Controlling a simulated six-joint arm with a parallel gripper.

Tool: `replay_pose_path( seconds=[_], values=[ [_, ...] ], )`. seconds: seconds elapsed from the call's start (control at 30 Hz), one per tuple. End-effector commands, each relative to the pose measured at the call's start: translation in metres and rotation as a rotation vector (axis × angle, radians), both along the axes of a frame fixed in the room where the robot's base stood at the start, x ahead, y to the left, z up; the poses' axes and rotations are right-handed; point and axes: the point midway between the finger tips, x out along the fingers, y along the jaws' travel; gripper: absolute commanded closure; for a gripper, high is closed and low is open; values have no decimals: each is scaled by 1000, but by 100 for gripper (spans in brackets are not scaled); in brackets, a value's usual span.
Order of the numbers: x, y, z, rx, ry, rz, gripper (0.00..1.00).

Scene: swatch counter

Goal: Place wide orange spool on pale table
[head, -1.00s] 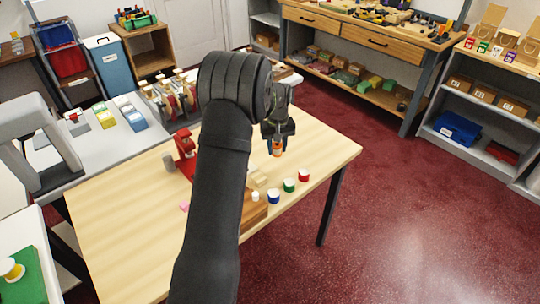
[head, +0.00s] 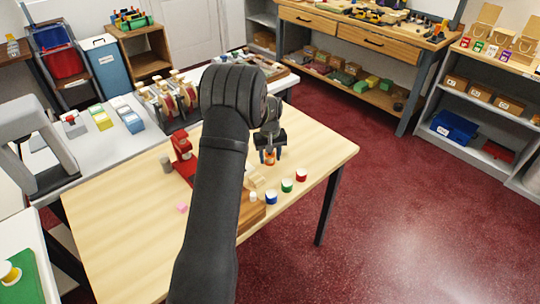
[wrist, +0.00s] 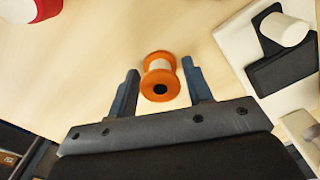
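The orange spool (head: 269,158) stands on the pale wooden table (head: 325,153), towards its far right part. In the wrist view the orange spool (wrist: 160,76) shows orange flanges, a white middle and a dark hole. My gripper (head: 270,153) is right over it. In the wrist view my gripper (wrist: 160,75) has one finger on each side of the spool, with narrow gaps that look clear. It appears open. The spool's contact with the table is partly hidden by the fingers.
Blue (head: 271,197), green (head: 286,186) and red (head: 301,174) spools stand in a row nearer the front. A red stand (head: 182,146) is left of my arm. Bare tabletop lies right of the orange spool. My arm hides the table's middle.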

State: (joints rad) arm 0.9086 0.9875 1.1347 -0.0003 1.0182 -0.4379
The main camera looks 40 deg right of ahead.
Motion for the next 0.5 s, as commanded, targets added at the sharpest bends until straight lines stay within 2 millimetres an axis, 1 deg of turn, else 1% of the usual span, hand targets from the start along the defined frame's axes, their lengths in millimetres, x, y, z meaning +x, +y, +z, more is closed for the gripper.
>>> replay_pose_path(
  seconds=[0.33,0.43,0.5],
  values=[
    [0,0,1,0,-1,0,43],
    [0,0,9,-2,-1,0,43],
    [0,-1,19,-2,-2,0,43]
  ],
)
